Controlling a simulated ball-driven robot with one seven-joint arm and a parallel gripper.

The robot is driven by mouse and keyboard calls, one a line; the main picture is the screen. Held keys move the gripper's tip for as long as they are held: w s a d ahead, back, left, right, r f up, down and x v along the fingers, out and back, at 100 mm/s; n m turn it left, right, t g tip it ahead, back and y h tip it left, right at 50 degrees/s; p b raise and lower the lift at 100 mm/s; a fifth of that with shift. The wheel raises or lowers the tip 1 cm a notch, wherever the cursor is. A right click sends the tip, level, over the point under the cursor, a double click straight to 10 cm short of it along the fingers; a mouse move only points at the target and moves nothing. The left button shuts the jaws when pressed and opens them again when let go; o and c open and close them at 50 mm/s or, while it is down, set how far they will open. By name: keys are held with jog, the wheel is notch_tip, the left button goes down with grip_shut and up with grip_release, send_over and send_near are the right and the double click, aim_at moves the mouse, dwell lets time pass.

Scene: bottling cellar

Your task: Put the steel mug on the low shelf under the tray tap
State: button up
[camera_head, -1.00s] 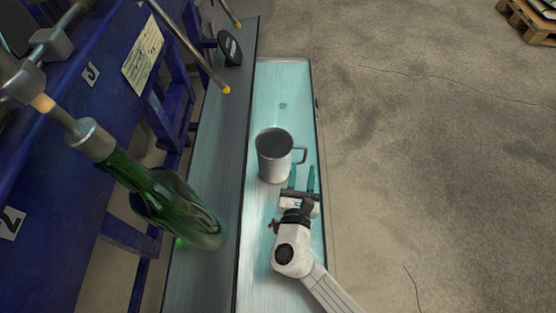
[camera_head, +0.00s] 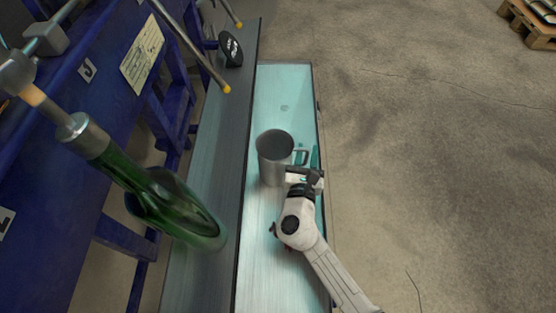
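The steel mug (camera_head: 270,163) stands upright on a long pale blue-lit metal surface (camera_head: 284,92), its handle toward the right. My gripper (camera_head: 308,152) is at the mug's right side, by the handle. Its two teal fingers are apart, one at the handle loop and the other to its right. Whether either finger touches the handle cannot be told. A grey metal ledge (camera_head: 208,150) runs along the left of the lit surface. I cannot tell which part is the low shelf or which fitting is the tray tap.
A green bottle (camera_head: 165,195) hangs tilted under a metal nozzle (camera_head: 85,133) at left. Yellow-tipped metal rods (camera_head: 206,67) and a black round piece (camera_head: 231,48) are above the ledge. A blue frame (camera_head: 60,120) fills the left. Open concrete floor lies right, with a pallet (camera_head: 530,22) far off.

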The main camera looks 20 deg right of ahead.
grip_shut()
dwell(0.5)
